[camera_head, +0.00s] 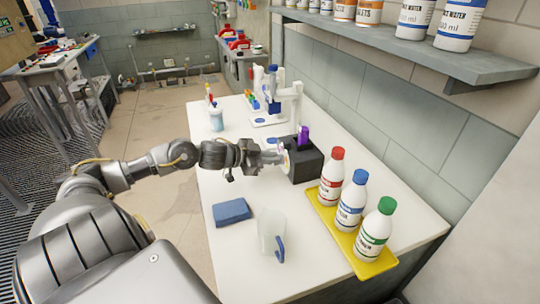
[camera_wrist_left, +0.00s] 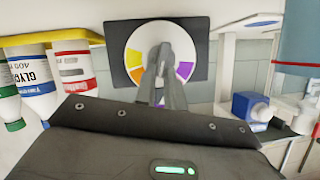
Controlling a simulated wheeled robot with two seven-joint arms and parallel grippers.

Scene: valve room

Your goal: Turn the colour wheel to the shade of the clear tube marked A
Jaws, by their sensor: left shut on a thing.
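The colour wheel (camera_wrist_left: 134,62) is a round disc on the front of a black box (camera_head: 308,166). In the left wrist view it shows yellow and orange segments at left, purple at right and a pale centre. My left gripper (camera_head: 279,158) reaches the disc from the left; in the wrist view its fingers (camera_wrist_left: 165,55) are shut at the disc's centre and hide what they hold there. A tube with purple colour (camera_head: 303,135) stands upright in the top of the box; no letter A is readable on it. My right gripper is not in view.
A yellow tray (camera_head: 378,265) with red-, blue- and green-capped bottles stands right of the box. A white instrument (camera_head: 290,97) and a cup (camera_head: 216,120) stand behind.

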